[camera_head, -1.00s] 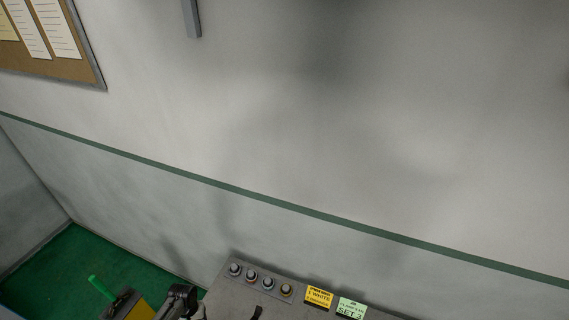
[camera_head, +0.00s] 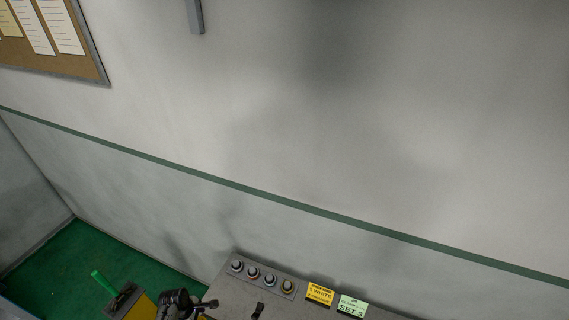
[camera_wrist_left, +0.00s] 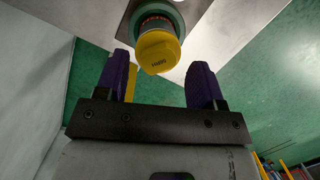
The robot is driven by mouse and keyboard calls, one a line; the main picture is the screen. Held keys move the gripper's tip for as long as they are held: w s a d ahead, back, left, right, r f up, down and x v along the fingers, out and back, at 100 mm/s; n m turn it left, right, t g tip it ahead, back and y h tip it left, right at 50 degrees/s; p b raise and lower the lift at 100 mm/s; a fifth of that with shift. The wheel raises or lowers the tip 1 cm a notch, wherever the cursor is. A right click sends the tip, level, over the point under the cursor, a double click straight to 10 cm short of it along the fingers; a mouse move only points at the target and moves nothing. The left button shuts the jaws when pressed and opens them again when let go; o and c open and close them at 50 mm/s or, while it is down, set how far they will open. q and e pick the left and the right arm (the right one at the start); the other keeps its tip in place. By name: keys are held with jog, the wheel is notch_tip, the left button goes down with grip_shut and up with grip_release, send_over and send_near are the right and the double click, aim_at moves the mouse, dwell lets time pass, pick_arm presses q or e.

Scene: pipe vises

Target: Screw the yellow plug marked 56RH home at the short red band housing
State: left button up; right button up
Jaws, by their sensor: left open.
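In the left wrist view the yellow plug (camera_wrist_left: 158,52) shows end-on, with small dark lettering too small to read surely. It sits at the mouth of a round housing (camera_wrist_left: 172,14) with a dull green ring; an orange-red band shows behind the plug's head. My left gripper (camera_wrist_left: 160,66) is open, its two purple fingers either side of and just below the plug, apart from it and holding nothing. How deep the plug sits is hidden. In the head view only a dark part of my left arm shows at the bottom edge.
A grey bench (camera_head: 228,296) carries a row of knobs (camera_head: 262,276), a yellow sign (camera_head: 320,294) and a green sign (camera_head: 352,306). A yellow object (camera_head: 140,307) with a green handle (camera_head: 103,283) stands left of it. The green floor (camera_head: 62,262) beyond is bare.

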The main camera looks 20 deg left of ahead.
pick_arm(q)
jog(key=n, duration=0.4)
jog(key=shift+d+t, duration=0.1)
jog(key=shift+t, duration=0.3)
jog(key=n+y, duration=0.1)
jog(key=n, duration=0.2)
jog(key=shift+n, duration=0.4)
jog(key=shift+f+b, duration=0.8)
jog(key=shift+f, duration=0.3)
jog(key=shift+p, duration=0.35)
